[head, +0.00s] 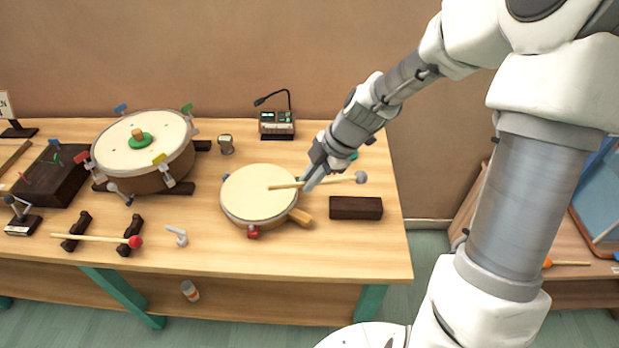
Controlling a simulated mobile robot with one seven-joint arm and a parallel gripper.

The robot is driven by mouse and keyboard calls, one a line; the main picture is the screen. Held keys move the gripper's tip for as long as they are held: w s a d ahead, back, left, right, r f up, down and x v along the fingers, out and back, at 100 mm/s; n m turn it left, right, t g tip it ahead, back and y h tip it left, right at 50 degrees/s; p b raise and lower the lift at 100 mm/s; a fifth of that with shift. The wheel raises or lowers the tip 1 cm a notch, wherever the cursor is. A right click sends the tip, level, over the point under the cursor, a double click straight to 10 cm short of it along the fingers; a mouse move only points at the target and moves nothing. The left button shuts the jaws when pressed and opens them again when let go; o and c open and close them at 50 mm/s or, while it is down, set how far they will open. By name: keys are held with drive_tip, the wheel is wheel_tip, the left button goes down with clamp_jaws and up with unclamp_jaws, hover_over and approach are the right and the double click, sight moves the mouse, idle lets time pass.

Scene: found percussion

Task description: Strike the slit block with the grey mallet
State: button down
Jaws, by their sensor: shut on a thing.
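The dark brown block (356,208) at the table's right end looks like the slit block; I cannot make out a slit in it. My gripper (311,184) is shut on the pale stick of the grey mallet (346,179). The mallet lies nearly level across the picture. Its round grey head points right and shows just above the block's far edge, with a gap between them in the picture. The height of the head over the block is hard to tell. The other end of the stick shows over the round hand drum (252,205).
The hand drum's handle (300,217) points toward the block. A larger drum (142,172) with coloured clips stands at the left. A red-headed mallet (100,238) rests on two dark stands. A device with a bent microphone (277,122) stands at the back.

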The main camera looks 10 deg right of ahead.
drive_tip(key=shift+f, duration=0.1)
wheel_tip(320, 180, down, 7)
drive_tip(key=d+y+b, duration=0.2)
drive_tip(key=b, duration=0.3)
drive_tip(key=shift+g, duration=0.3)
drive_tip(key=r+p, duration=0.1)
drive_tip(key=r, duration=0.1)
drive_tip(key=r+p, duration=0.2)
drive_tip(key=r, duration=0.1)
drive_tip(key=r+p, duration=0.2)
drive_tip(key=shift+w+a+r, duration=0.15)
drive_tip(key=shift+w+r, duration=0.15)
drive_tip(key=shift+r, duration=0.1)
drive_tip(key=shift+f, duration=0.15)
drive_tip(key=shift+a, duration=0.1)
drive_tip(key=shift+s+a+f+h+b, duration=0.1)
drive_tip(key=shift+s+a+h+b, duration=0.05)
drive_tip(key=shift+a+h+b, duration=0.3)
drive_tip(key=shift+s+a+f+h+b, duration=0.15)
drive_tip(key=shift+a+h+b, duration=0.15)
drive_tip(key=shift+h, duration=0.15)
